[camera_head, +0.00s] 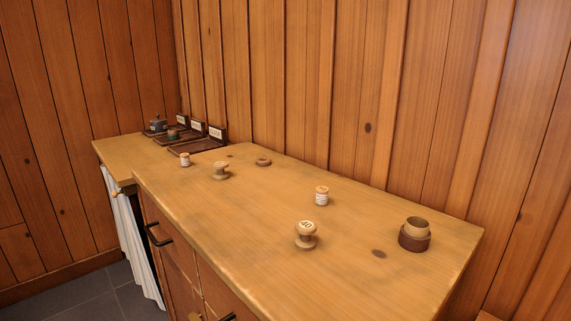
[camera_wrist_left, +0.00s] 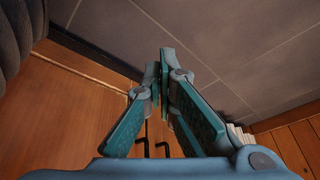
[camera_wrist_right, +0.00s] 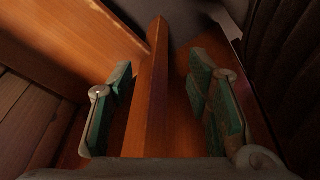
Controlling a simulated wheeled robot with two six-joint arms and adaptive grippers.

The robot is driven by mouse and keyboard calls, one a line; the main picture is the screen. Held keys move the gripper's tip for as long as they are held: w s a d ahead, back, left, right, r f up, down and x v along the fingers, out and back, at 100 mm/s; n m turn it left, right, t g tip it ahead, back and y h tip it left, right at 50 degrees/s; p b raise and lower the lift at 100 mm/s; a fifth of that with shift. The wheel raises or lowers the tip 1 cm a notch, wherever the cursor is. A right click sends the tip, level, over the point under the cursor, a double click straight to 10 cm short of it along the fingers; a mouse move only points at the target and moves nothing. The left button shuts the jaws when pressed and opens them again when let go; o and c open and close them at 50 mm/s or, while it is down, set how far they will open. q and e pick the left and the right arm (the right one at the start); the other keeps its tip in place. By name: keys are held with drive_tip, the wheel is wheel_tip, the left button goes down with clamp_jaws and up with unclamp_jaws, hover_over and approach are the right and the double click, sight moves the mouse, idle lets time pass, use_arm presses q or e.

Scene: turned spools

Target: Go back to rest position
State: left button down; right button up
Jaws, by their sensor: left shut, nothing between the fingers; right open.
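My left gripper (camera_wrist_left: 160,75) is shut and empty in the left wrist view, over the grey tiled floor and beside a wooden cabinet front. My right gripper (camera_wrist_right: 160,80) is open in the right wrist view, with a wooden edge showing between and beyond its fingers. Neither gripper shows in the head view. On the wooden counter (camera_head: 260,235) stand a spool marked 40 (camera_head: 306,235), a small pale spool with a white band (camera_head: 322,196), a wide spool (camera_head: 220,170) and another small banded spool (camera_head: 185,160).
A flat brown disc (camera_head: 263,162) lies near the wall. Labelled dark trays (camera_head: 198,145) stand at the far left. Black drawer handles (camera_head: 158,236) stick out in front.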

use_arm(q)
drive_tip(key=s+d+f+g, duration=0.1)
drive_tip(key=s+d+f, duration=0.1)
drive_tip(key=s, duration=0.4)
drive_tip(key=s+a+r+g+p, duration=0.2)
drive_tip(key=s+r+p, duration=1.1)
drive_tip(key=p, duration=1.7)
drive_tip(key=shift+s+a+r, duration=0.4)
drive_tip(key=shift+s+a, duration=0.25)
drive_tip(key=shift+s, duration=0.5)
use_arm(e)
drive_tip(key=s+d+r+g, duration=0.2)
drive_tip(key=s+r, duration=1.1)
drive_tip(key=s, duration=0.3)
drive_tip(key=shift+d+r, duration=0.2)
drive_tip(key=shift+r, duration=0.2)
